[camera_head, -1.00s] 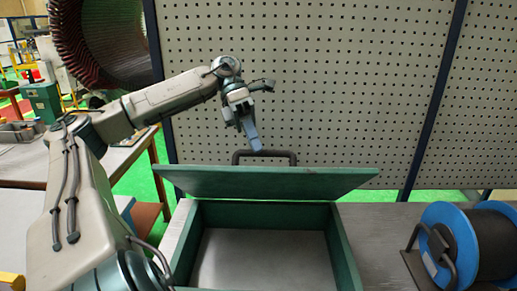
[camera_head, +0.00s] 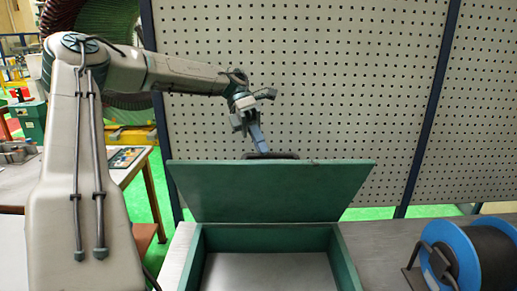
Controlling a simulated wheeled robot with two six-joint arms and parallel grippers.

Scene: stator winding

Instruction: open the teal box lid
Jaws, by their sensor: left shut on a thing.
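The teal box (camera_head: 344,262) sits on the grey bench, its grey inside visible from above. Its teal lid (camera_head: 268,192) stands raised at the back of the box, with its inner face towards me. A dark handle (camera_head: 284,155) shows just above the lid's top edge, its lower part hidden behind the lid. My left gripper (camera_head: 261,150) reaches down from the upper left behind the lid and is shut on the handle. Its fingertips are partly hidden by the handle and lid. My right gripper is not in view.
A blue spool with dark winding (camera_head: 452,236) stands on the bench right of the box. A perforated panel (camera_head: 310,70) with dark posts rises behind the lid. A side table (camera_head: 138,172) stands at the left. The bench (camera_head: 375,240) between box and spool is clear.

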